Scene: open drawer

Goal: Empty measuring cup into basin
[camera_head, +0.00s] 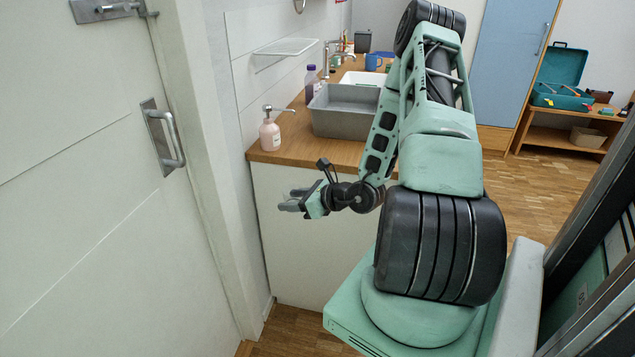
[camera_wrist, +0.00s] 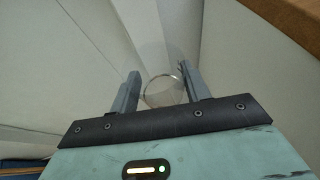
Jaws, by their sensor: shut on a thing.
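My gripper (camera_head: 291,201) is low in front of the counter's white front, below the worktop and pointing left. In the wrist view my gripper (camera_wrist: 158,78) has a clear, round-rimmed vessel, seemingly the measuring cup (camera_wrist: 163,103), between its two fingers. The cup is see-through, and I cannot tell whether anything is in it. I cannot make the cup out in the head view. The grey rectangular basin (camera_head: 340,124) stands on the wooden counter, above and to the right of my gripper. My arm hides part of its right side.
A pink soap bottle (camera_head: 270,134) stands at the counter's near left corner. A purple bottle (camera_head: 311,84) and blue mug (camera_head: 373,62) are farther back. A white door (camera_head: 95,190) with a metal handle (camera_head: 163,137) is on the left.

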